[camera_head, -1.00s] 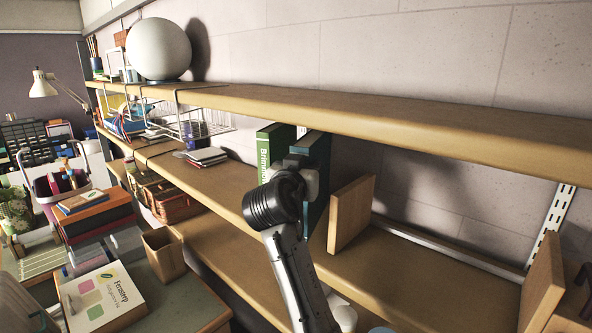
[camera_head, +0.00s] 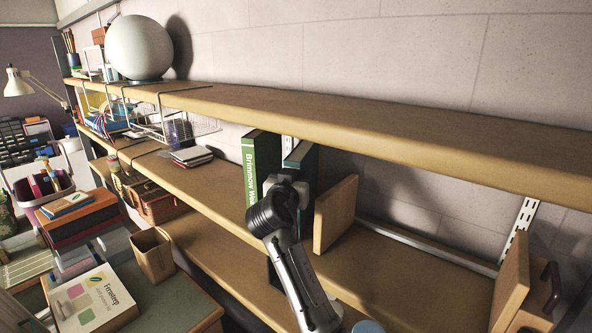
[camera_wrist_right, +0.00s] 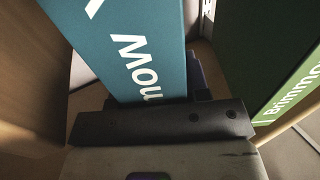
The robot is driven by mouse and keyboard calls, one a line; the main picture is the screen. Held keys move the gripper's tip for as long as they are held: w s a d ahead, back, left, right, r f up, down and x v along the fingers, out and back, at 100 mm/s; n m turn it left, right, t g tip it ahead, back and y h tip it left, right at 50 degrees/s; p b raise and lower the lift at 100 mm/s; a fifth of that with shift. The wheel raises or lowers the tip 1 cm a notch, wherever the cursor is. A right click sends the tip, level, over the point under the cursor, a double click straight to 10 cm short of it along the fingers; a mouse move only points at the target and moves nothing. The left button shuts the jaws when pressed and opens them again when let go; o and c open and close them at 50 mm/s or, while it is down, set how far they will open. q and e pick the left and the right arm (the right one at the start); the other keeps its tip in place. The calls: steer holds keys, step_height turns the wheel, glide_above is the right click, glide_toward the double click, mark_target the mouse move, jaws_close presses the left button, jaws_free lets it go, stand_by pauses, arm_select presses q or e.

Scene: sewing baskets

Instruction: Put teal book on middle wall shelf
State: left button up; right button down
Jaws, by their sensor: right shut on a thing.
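My right gripper (camera_head: 287,185) is shut on the teal book (camera_head: 301,157), which stands roughly upright at the middle shelf (camera_head: 215,183). The book is between a green book (camera_head: 261,160) on its left and a wooden divider (camera_head: 336,213) on its right. My gripper and arm hide much of it and its lower end. In the right wrist view, the teal book (camera_wrist_right: 125,45) has white lettering and rises from the jaws. The green book (camera_wrist_right: 272,45) is to its right, with a gap between. My left gripper is not in view.
The upper shelf (camera_head: 330,115) runs close above the books. A second wooden divider (camera_head: 511,280) stands at the right, with free shelf between the dividers. A wire basket (camera_head: 165,128) and a small stack of books (camera_head: 190,156) are at the left.

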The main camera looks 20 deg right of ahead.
steer(key=shift+r, duration=0.1)
steer(key=c, duration=1)
jaws_free()
steer(key=shift+f, duration=0.2)
steer(key=shift+c, duration=0.2)
steer(key=o, duration=0.4)
steer(key=shift+o, duration=0.2)
steer(key=shift+r, duration=0.1)
steer(key=b+v, duration=0.5)
steer(key=v, duration=0.7)
